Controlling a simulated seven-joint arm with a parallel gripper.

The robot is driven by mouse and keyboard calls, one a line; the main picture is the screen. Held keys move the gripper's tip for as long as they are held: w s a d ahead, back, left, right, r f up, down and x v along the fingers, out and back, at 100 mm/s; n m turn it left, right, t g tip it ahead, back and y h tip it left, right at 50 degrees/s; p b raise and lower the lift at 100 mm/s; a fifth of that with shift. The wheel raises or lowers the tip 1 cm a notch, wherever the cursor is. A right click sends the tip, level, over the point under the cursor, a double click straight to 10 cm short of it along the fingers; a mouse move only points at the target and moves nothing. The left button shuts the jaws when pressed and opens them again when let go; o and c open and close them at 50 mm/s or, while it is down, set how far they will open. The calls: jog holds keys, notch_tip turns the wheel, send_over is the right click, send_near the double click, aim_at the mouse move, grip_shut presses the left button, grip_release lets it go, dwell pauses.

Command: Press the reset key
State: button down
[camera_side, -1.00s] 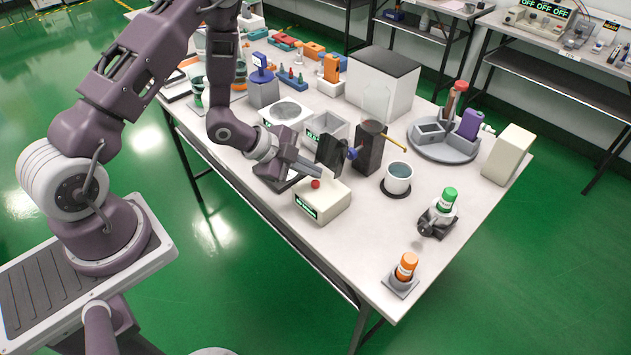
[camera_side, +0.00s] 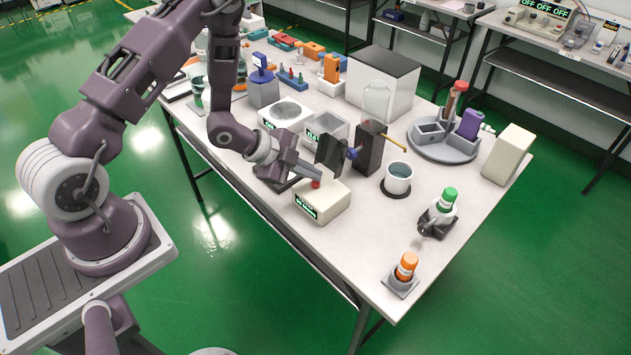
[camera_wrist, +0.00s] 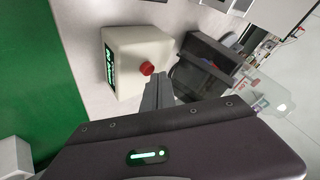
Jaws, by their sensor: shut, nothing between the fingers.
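A cream box (camera_side: 324,201) with a lit green-on-black display (camera_side: 305,206) stands near the front edge of the table. A round red button (camera_side: 315,184) sits on it; no lettering on the button is readable. In the wrist view the box (camera_wrist: 140,50) and the red button (camera_wrist: 146,68) are left of my fingers. My gripper (camera_side: 308,174) is shut and empty, its fingertips close to the red button. In the wrist view the fingertips (camera_wrist: 160,82) appear just beside the button; I cannot tell whether they touch it.
A dark block with a black panel (camera_side: 370,148) stands behind the box. A white cup (camera_side: 398,178) on a black coaster, a green-capped bottle (camera_side: 448,197) and an orange bottle (camera_side: 406,267) are to the right. The tabletop in front of the cup is clear.

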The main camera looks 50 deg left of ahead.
jog(key=shift+f, duration=0.4)
dwell(0.3)
jog(key=shift+r, duration=0.8)
jog(key=shift+r, duration=0.1)
jog(key=shift+r, duration=2.45)
